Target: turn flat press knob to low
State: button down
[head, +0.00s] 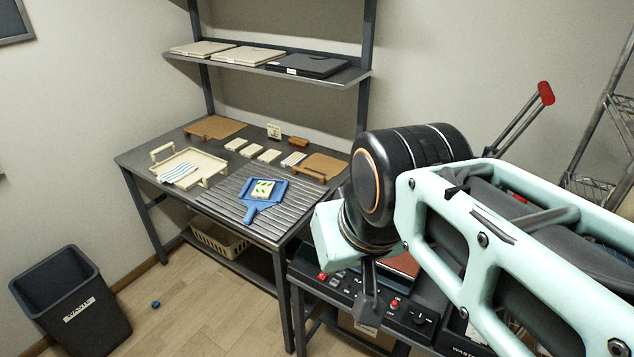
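A dark control panel (345,293) lies at the lower middle, on the stand right of the workbench. It carries white lettering, partly hidden, that seems to begin with "FLAT". A round black knob (421,318) sits near its right end, left of my arm; its pointer is too small to read. My gripper (368,306) points down over the middle of the panel, left of the black knob. Its dark fingers overlap in this view, so I cannot tell their opening or whether they touch anything. My arm hides much of the press behind.
Red buttons (322,277) and (394,303) are on the panel. A red-tipped lever (546,93) rises behind my arm. A waste bin (70,305) stands at left; floor between is mostly clear.

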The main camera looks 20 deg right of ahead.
aim_at(418, 319)
jog(key=k+l+z, duration=0.1)
jog(key=z, duration=0.95)
jog(key=j+z, duration=0.2)
jog(key=i+l+u, duration=0.2)
jog(key=l+u, duration=0.2)
jog(key=i+l+u, duration=0.25)
jog(key=l, duration=0.15)
jog(key=j, duration=0.15)
jog(key=k+l, duration=0.1)
